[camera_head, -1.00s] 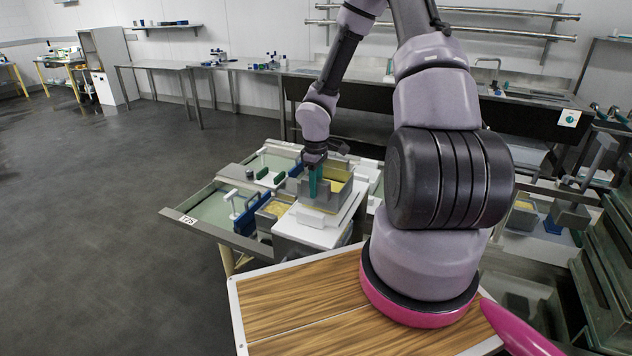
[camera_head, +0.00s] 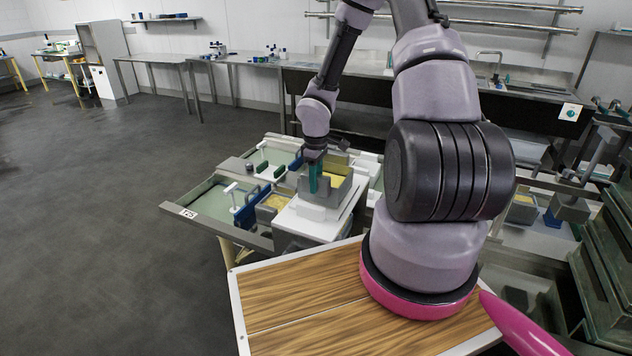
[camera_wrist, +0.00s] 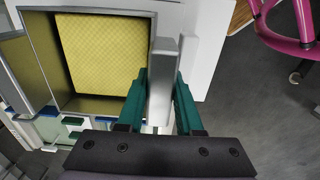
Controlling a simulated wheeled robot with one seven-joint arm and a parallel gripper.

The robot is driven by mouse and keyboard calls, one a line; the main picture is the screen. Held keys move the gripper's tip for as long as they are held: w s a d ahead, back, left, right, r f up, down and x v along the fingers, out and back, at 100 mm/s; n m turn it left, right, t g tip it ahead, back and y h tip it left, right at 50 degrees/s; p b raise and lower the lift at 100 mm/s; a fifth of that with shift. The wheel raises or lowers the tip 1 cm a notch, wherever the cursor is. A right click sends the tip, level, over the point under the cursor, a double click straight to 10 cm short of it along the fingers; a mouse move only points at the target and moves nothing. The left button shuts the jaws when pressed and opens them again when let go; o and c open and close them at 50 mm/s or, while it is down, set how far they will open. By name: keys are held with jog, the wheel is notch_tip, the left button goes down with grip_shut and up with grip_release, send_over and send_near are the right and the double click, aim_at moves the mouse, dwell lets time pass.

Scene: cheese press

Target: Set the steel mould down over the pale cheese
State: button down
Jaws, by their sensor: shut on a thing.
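The steel mould (camera_head: 322,196) is a grey open box above or on a white board (camera_head: 303,224). In the wrist view its rim (camera_wrist: 90,6) frames a pale yellow, patterned cheese (camera_wrist: 103,48), seen inside the opening. My gripper (camera_head: 316,182) has teal fingers, closed on an upright grey plate on the side of the mould; the plate shows between the fingers in the wrist view (camera_wrist: 160,90). The mould looks roughly level. Its lower edge and any gap to the board are hard to tell.
A tray table with a green-tinted basin (camera_head: 210,204) surrounds the board. A blue-handled item (camera_head: 247,212) and another yellow-filled box (camera_head: 273,202) stand close on the left. A wooden top (camera_head: 300,310) lies in front. Floor at left is clear.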

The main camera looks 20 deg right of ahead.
jog(key=shift+f, duration=0.4)
jog(key=shift+c, duration=2.4)
grip_release()
jog(key=shift+r, duration=0.1)
jog(key=shift+r, duration=4.7)
